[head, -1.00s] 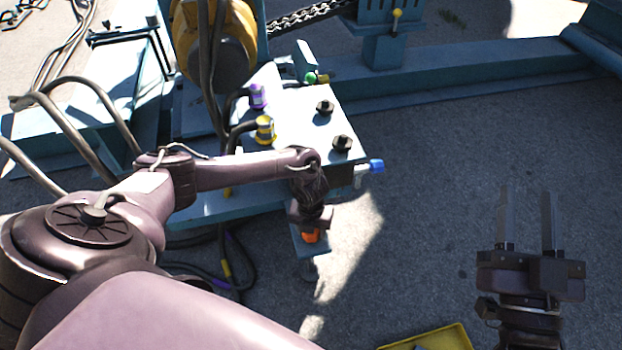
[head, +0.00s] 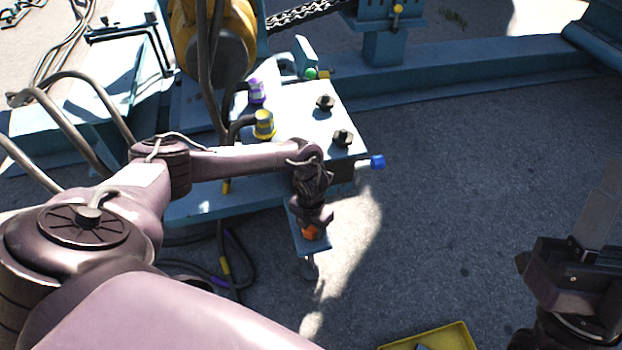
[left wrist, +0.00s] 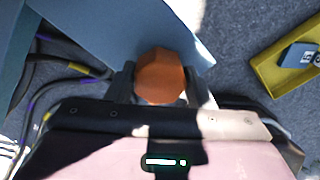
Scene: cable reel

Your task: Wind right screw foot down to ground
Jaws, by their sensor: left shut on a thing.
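The orange hex head (head: 310,233) of the screw foot sits at a blue bracket (head: 322,244) on the near side of the blue frame. My left gripper (head: 309,225) comes down on it from above and is shut on it. In the left wrist view the orange head (left wrist: 161,77) lies between the two dark fingers. The foot's grey lower end (head: 308,270) shows below the bracket; whether it touches the ground I cannot tell. My right gripper (head: 602,205) is at the right edge, away from the frame, seen side-on and partly cut off.
A yellow tray (head: 462,336) with a dark item in it lies on the ground at the bottom. Cables (head: 235,270) hang and lie left of the foot. A blue-capped fitting (head: 377,162) sticks out from the frame. Asphalt to the right is clear.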

